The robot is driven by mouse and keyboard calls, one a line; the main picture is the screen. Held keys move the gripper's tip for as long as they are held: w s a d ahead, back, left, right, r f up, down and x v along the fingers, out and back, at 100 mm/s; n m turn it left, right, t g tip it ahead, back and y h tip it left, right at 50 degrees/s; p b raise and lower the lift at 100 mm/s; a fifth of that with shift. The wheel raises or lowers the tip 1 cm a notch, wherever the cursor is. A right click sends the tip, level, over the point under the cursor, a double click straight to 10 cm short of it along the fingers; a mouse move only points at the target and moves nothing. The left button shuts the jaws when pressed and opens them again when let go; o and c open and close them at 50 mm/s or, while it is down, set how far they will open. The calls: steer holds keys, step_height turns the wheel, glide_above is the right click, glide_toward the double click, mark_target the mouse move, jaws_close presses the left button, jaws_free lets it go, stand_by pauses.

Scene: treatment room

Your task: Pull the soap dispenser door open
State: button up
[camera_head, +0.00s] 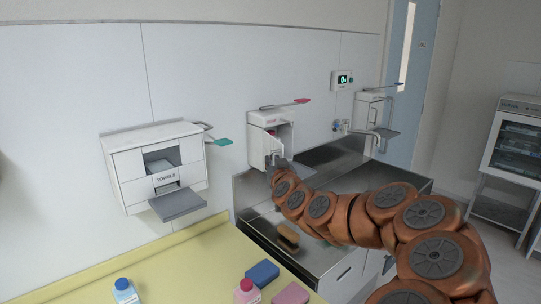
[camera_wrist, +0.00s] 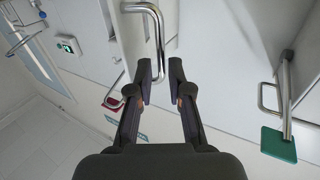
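The wall-mounted white dispenser (camera_head: 262,119) with a pink-tipped lever (camera_head: 301,101) is at the middle of the head view. My gripper (camera_head: 272,157) is at its front, low down. In the wrist view, a bent metal bar handle (camera_wrist: 155,25) on a white panel runs down toward the gap between my fingertips (camera_wrist: 162,72). The fingers stand apart on either side of the bar's lower end, and I see a gap beside it. Whether they touch the bar is hard to tell. My gripper partly hides the lower dispenser front in the head view.
A towel box (camera_head: 130,165) hangs left, its grey tray sticking out. A second dispenser (camera_head: 368,112) hangs right. A steel sink (camera_head: 255,200) lies below my arm. A yellow counter (camera_head: 190,270) holds bottles and sponges. A green-tipped lever (camera_wrist: 278,143) shows in the wrist view.

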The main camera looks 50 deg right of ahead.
mark_target(272, 147)
steer(key=shift+p+x, duration=0.4)
steer(key=shift+x, duration=1)
jaws_close()
